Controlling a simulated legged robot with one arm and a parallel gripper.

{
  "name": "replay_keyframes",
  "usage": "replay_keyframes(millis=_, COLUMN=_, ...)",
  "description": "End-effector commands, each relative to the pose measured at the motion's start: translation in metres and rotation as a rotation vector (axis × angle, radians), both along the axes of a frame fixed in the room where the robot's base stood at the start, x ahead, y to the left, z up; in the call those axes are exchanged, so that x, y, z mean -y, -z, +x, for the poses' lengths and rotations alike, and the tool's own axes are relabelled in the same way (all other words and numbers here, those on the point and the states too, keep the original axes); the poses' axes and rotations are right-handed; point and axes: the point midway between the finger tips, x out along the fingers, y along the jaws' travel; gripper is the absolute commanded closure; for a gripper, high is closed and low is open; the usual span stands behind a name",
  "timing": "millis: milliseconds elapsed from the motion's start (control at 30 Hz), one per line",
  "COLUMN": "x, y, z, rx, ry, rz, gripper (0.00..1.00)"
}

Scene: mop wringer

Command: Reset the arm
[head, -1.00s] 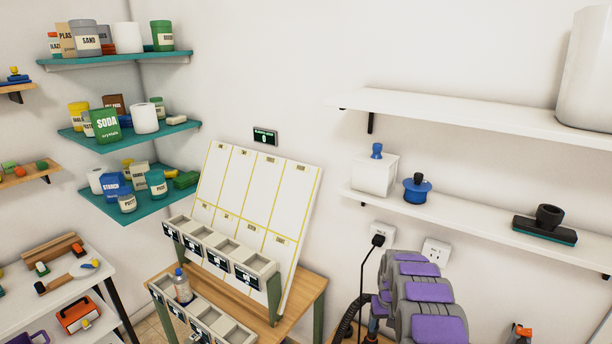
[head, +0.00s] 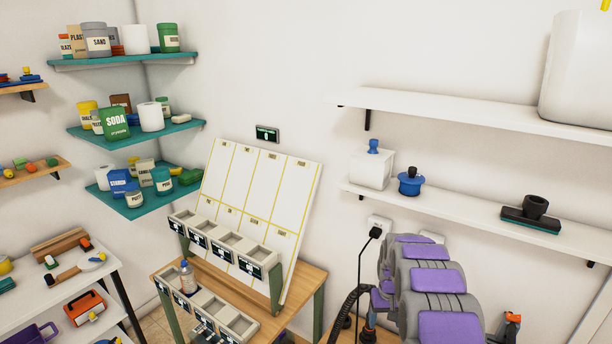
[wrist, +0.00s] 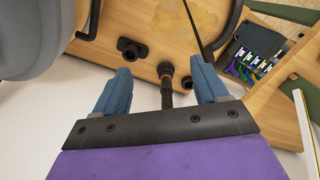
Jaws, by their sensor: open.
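My gripper (wrist: 162,92) shows in the wrist view with its two blue-grey fingers well apart and nothing between them. The fingers appear apart from these, though the hose end lines up with the gap in the picture.
A wooden stand with a white board (head: 250,205) and open bins (head: 222,245) is left of my arm. White shelves (head: 460,125) hang on the wall at right. Teal corner shelves (head: 140,130) hold jars. A white table (head: 65,285) stands at lower left.

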Motion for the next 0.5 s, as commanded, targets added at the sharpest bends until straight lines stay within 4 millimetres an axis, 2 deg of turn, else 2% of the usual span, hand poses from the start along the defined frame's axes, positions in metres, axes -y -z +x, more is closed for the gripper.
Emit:
replay_keyframes(millis=33, x=-0.003, y=-0.015, z=-0.007, rx=0.001, ry=0.0, rz=-0.002, gripper=0.27)
replay_keyframes(millis=233, x=-0.017, y=-0.07, z=-0.048, rx=-0.016, ry=0.005, rz=-0.005, gripper=0.27)
replay_keyframes(millis=500, x=-0.037, y=-0.133, z=-0.117, rx=-0.043, ry=0.01, rz=-0.005, gripper=0.27)
